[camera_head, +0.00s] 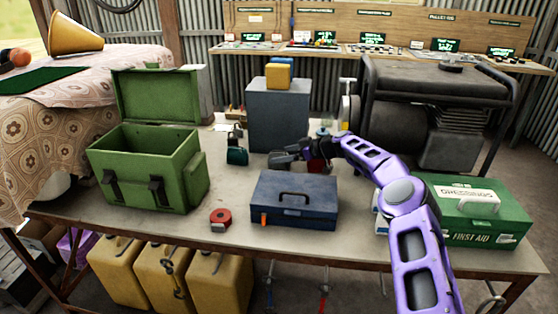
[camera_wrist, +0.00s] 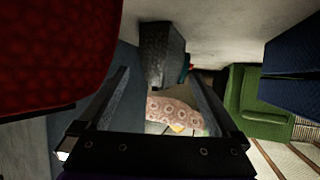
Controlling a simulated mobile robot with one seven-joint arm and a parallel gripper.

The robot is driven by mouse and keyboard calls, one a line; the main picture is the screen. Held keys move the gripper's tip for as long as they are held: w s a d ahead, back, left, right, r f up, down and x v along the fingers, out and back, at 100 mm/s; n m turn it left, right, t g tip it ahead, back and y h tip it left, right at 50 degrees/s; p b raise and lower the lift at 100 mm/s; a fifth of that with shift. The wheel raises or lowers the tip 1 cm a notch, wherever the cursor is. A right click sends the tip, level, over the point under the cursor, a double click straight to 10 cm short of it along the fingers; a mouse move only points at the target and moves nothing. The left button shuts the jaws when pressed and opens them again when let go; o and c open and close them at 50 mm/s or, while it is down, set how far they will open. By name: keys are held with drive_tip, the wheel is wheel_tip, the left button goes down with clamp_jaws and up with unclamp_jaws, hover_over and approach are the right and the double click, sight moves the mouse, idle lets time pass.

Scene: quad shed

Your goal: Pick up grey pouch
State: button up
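The grey pouch (camera_wrist: 162,52) appears in the wrist view as a dark grey, textured, upright shape at the top middle. It lies ahead of my gripper (camera_wrist: 157,75), in line with the gap between the two spread fingertips. I cannot tell whether either fingertip touches it. In the head view my gripper (camera_head: 288,155) is low over the middle of the table, behind the blue toolbox. There the pouch is hard to separate from the dark fingers. My gripper is open.
A red object (camera_wrist: 55,45) is very close beside my gripper. The blue toolbox (camera_head: 293,200), open green box (camera_head: 150,165), grey cabinet (camera_head: 278,112), teal item (camera_head: 237,155), red tape (camera_head: 220,218) and first-aid case (camera_head: 478,215) stand around.

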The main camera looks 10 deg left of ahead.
clamp_jaws()
idle(0.3)
drive_tip(key=shift+r, duration=0.1)
